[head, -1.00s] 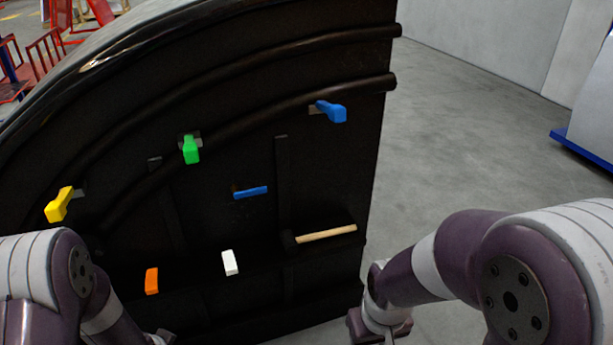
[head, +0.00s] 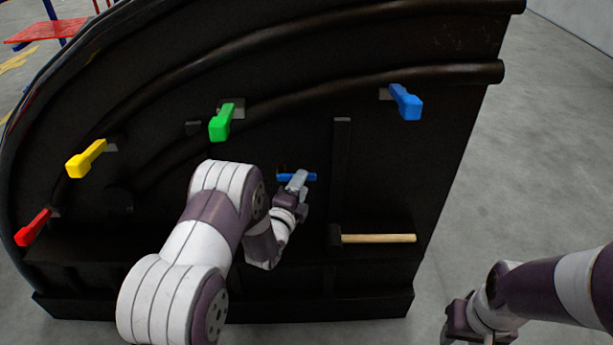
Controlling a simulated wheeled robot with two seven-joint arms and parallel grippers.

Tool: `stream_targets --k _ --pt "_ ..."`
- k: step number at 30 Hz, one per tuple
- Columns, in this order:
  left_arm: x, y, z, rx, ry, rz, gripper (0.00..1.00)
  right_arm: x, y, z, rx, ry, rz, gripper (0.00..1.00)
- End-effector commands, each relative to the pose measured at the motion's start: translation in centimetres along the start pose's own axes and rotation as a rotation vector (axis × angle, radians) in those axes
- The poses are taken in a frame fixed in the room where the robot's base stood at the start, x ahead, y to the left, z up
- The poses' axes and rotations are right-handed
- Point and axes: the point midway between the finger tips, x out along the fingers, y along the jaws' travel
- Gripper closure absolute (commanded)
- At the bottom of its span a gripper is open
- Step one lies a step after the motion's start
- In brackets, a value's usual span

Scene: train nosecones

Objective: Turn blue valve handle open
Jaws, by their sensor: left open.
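Two blue parts show on the black nosecone panel (head: 300,130). A blue handle (head: 406,103) sits at the upper right, tilted down to the right from its bracket. A smaller, flat blue bar (head: 284,177) sits near the middle, roughly level. My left gripper (head: 298,181) is open and in front of this bar, covering its middle; whether it touches the bar I cannot tell. My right gripper (head: 466,325) is low at the right, away from the panel, and its jaws are not clear.
Green (head: 221,122), yellow (head: 86,158) and red (head: 33,227) handles stick out left of the blue parts. A wooden-handled hammer (head: 378,238) lies on the lower ledge, right of my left gripper. Grey floor (head: 530,150) at the right is clear.

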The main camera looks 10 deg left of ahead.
Motion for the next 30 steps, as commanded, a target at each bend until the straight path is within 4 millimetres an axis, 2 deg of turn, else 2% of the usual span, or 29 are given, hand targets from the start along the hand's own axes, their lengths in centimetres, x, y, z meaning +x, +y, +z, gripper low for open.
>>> stream_targets --k 3,6,16,20,21,30 --pt "2.2 0.0 0.0 -0.001 0.0 -0.001 0.53 0.0 0.0 0.0 0.0 0.0 0.0 0.57" --pt "3.4 0.0 0.0 -0.001 0.0 0.0 0.53 0.0 0.0 0.0 0.0 0.0 0.0 0.57" --pt "4.0 0.0 0.0 -0.001 0.0 0.002 0.53 0.0 0.0 0.0 0.0 0.0 0.0 0.57" --pt "4.0 0.0 0.0 -0.001 -0.001 0.002 0.95 0.0 0.0 0.0 0.0 0.0 0.0 0.57" --pt "3.9 0.0 0.0 -0.001 -0.001 0.002 1.0 0.0 0.0 0.0 0.0 0.0 0.0 0.57" --pt "4.5 0.1 0.1 -0.021 -0.001 -0.008 1.0 0.8 0.0 0.1 0.0 0.0 0.0 0.57"
